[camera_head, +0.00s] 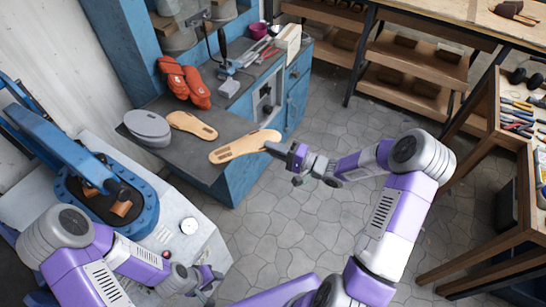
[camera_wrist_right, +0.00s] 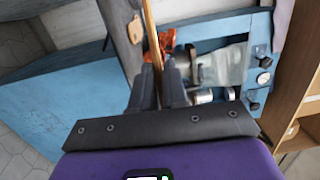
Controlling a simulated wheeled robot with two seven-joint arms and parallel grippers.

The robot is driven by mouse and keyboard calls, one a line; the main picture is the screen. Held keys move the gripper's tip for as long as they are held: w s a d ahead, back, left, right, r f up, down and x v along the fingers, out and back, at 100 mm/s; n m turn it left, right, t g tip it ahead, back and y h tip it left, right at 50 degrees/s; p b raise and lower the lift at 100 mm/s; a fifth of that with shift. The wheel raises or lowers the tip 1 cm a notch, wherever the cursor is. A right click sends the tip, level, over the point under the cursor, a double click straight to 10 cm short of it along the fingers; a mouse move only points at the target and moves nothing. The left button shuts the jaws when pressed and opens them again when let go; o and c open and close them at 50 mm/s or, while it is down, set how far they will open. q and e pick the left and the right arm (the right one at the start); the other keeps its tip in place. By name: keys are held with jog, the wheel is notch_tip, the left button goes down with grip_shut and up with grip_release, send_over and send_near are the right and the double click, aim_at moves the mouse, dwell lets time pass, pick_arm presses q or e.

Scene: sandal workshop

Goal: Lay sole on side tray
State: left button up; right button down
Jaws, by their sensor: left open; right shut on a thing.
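A tan sole (camera_head: 243,147) is held by its right end in my right gripper (camera_head: 279,150), over the front edge of the dark grey bench top (camera_head: 180,158). In the right wrist view the held sole (camera_wrist_right: 151,35) shows edge-on between the fingers of the right gripper (camera_wrist_right: 158,88). Whether it touches the bench top is unclear. A second tan sole (camera_head: 192,125) lies on the bench top further left. My left gripper (camera_head: 208,281) is open and empty at the lower left, away from the soles. I cannot tell which surface is the side tray.
A grey oval object (camera_head: 148,128) stands at the bench's left end. Orange gloves (camera_head: 185,82) lie behind the soles. A blue machine with an oval bed (camera_head: 106,207) stands at left. A tool table (camera_head: 518,105) is at right. The stone floor (camera_head: 290,225) between is clear.

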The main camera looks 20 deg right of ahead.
jog(key=w+a+f+b, duration=0.3)
jog(key=w+f+b, duration=0.2)
jog(key=f+b, duration=0.1)
jog(key=shift+w+a+b, duration=0.2)
jog(key=shift+b, duration=0.4)
jog(key=shift+f, duration=0.35)
dwell(0.7)
jog(key=c, duration=0.9)
grip_release()
jog(key=shift+s+d, duration=0.1)
